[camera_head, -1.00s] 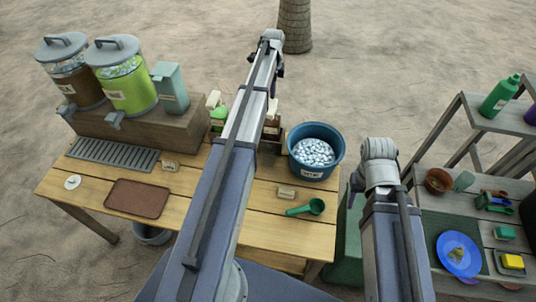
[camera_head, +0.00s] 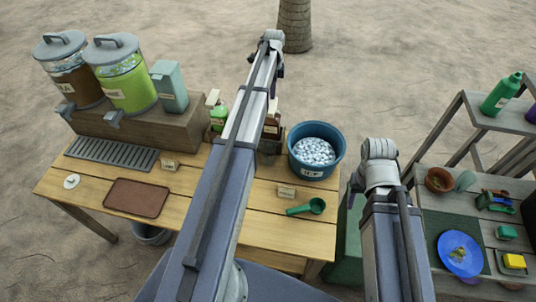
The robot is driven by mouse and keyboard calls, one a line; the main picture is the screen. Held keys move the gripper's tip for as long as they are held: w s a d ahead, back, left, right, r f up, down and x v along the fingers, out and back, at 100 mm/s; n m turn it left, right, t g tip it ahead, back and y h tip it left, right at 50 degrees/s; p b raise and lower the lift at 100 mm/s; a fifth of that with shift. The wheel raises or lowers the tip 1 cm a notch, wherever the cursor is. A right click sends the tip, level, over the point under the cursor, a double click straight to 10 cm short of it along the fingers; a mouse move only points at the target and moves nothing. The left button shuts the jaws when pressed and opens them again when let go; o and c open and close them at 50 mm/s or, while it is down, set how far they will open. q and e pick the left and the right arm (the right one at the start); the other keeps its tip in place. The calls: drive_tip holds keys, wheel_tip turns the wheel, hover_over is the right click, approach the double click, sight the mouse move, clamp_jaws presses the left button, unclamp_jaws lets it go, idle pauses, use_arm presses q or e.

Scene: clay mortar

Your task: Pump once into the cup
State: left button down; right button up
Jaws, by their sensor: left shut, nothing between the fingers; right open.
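Two pump bottles stand on the wooden table on either side of my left arm. One is green (camera_head: 219,117) with a pale pump head; the other is brown (camera_head: 272,125), and my arm partly covers it. A faint clear shape in front of the brown bottle may be the cup (camera_head: 268,152); its contents cannot be made out.
Two drink dispensers (camera_head: 128,85) and a teal box (camera_head: 170,88) stand on a wooden riser. A blue ice bucket (camera_head: 317,135), green scoop (camera_head: 306,207), brown tray (camera_head: 137,198) and drip grate (camera_head: 110,154) are on the table. A shelf (camera_head: 480,185) with dishes stands right.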

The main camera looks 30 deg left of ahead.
use_arm(q)
drive_tip(key=shift+f+b, duration=1.2)
drive_tip(key=shift+f, duration=0.1)
drive_tip(key=shift+r, duration=0.25)
drive_tip(key=shift+r+p, duration=1.5)
drive_tip(key=shift+p, duration=0.25)
wheel_tip(320, 180, up, 6)
drive_tip(key=p, duration=0.6)
